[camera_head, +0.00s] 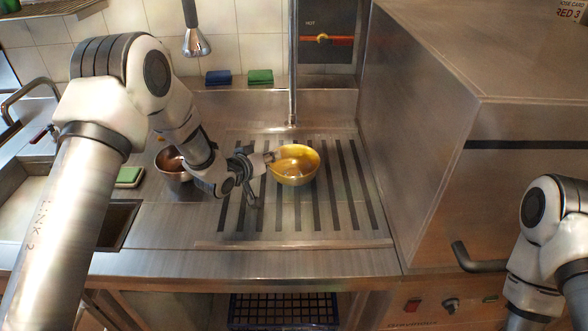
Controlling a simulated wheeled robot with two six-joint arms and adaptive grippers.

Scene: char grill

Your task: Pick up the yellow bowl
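The yellow bowl (297,168) stands upright on the slotted metal drainboard (335,215), near the middle of the view, and looks empty. My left gripper (262,178) is just left of the bowl with its fingers spread apart. One finger reaches to the bowl's left rim; I cannot tell whether it touches. The other finger is lower, in front and to the left of the bowl. Nothing shows between the fingers. My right gripper is out of view; only part of my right arm shows at the lower right.
A metal bowl (172,168) stands left, partly behind my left arm. A vertical pipe (293,60) rises behind the yellow bowl. A large steel appliance (440,130) walls off the right. Blue (218,77) and green (260,76) sponges lie on the back ledge. The drainboard right of the bowl is clear.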

